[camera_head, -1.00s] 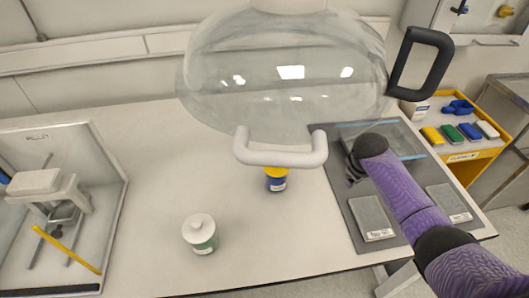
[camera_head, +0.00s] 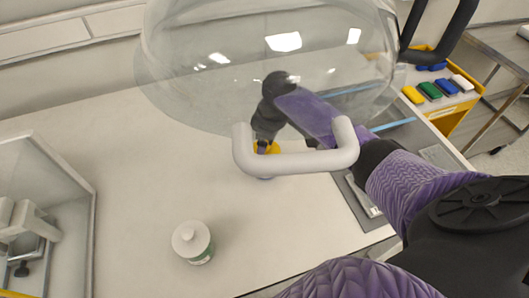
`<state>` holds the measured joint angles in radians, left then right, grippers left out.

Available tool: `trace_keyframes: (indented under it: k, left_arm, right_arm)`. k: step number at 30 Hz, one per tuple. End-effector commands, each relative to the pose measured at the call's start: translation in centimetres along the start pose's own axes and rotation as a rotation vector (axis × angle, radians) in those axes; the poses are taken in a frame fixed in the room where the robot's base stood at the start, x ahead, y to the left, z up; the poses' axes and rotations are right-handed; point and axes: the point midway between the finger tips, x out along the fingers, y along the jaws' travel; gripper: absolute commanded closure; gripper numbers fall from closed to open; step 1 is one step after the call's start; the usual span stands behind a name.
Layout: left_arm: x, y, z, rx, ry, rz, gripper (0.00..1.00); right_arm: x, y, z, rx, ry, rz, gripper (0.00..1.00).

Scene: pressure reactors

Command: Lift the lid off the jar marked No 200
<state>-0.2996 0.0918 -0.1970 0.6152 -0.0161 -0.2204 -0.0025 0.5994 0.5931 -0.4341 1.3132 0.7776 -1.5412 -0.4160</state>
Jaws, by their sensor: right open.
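A small jar with a yellow lid (camera_head: 273,148) stands on the bench in the middle of the view, mostly hidden by my right gripper and a pale handle. A second small jar (camera_head: 192,242), white-lidded with a green band, stands nearer the front edge, uncovered. I cannot read the marking on either jar. My right gripper (camera_head: 264,143) is open, pointing down at the yellow lid; whether it touches the lid cannot be told. My left gripper is out of view.
A clear dome (camera_head: 205,65) with a pale handle (camera_head: 295,162) fills the upper foreground. A glass-walled case (camera_head: 70,190) stands at left. A dark mat (camera_head: 352,200) lies right, partly behind my arm. A yellow-edged tray (camera_head: 452,120) holds coloured blocks. The left-middle bench is clear.

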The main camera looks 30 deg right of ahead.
Motion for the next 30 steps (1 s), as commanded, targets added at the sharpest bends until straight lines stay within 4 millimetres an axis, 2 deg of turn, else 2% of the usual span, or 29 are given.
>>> trace_keyframes:
  k: [6,17,26,30]
  left_arm:
    - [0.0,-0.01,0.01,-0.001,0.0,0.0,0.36]
    - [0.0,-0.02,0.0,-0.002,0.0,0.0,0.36]
    - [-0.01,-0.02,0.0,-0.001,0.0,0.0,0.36]
    - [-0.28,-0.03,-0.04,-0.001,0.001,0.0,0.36]
  right_arm:
    - [0.11,0.01,-0.04,0.0,0.001,0.001,0.25]
    - [0.1,0.02,-0.02,0.001,0.001,0.001,1.0]
    - [0.07,0.03,-0.03,0.001,0.001,0.001,1.0]
    - [-0.57,0.06,-0.13,0.001,0.002,0.002,1.0]
